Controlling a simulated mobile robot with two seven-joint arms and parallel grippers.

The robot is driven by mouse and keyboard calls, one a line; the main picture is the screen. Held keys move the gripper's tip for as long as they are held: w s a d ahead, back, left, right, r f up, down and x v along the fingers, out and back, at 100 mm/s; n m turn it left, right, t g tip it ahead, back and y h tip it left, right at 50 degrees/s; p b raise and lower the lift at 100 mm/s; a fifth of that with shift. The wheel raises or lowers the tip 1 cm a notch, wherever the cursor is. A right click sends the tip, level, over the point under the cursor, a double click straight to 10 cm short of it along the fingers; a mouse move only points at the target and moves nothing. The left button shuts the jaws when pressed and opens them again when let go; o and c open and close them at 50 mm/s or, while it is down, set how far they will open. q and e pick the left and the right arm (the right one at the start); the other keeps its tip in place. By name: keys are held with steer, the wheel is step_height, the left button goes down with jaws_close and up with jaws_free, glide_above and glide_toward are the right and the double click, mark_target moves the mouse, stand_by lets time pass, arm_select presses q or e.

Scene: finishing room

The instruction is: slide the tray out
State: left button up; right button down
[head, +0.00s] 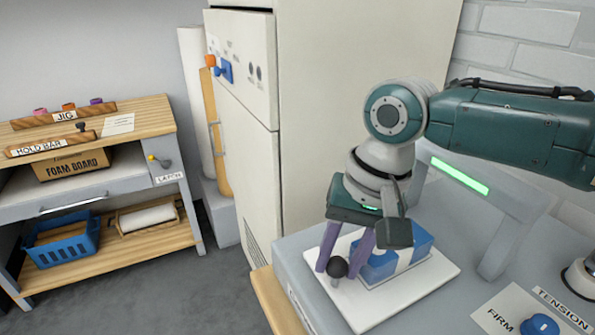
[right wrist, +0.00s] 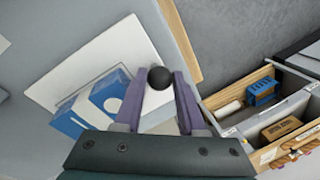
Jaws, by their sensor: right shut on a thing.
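The white tray (head: 405,295) is a flat plate lying on the grey machine top, with its front end at the near left edge. It also shows in the right wrist view (right wrist: 118,45). A dark round knob (head: 337,267) stands at its front end, seen in the right wrist view (right wrist: 160,78) between the fingertips. A blue and white block (head: 420,245) sits on the tray. My right gripper (head: 340,262) reaches down with its purple fingers shut on the knob. The fingers and wrist hide part of the tray and block. My left gripper is out of view.
A grey arch (head: 510,240) with a green light stands behind the tray. A tension dial (head: 540,325) is at the lower right. A tall cream cabinet (head: 340,100) stands behind. A bench (head: 90,185) with a foam board box and blue basket is at left, across open floor.

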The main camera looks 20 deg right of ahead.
steer(key=a, duration=0.2)
steer(key=shift+s+a+r+p, duration=0.1)
steer(key=shift+a+r+p, duration=0.05)
steer(key=shift+a+p, duration=0.2)
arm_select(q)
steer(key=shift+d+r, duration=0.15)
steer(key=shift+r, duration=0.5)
arm_select(e)
steer(key=c, duration=0.5)
jaws_free()
steer(key=shift+a, duration=0.1)
arm_select(q)
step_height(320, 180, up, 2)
steer(key=shift+p, duration=0.8)
arm_select(e)
step_height(320, 180, up, 10)
steer(key=d, duration=0.1)
steer(key=shift+s+d+f, duration=0.25)
steer(key=shift+s+d, duration=0.15)
steer(key=shift+s, duration=0.05)
steer(key=shift+s+a, duration=0.1)
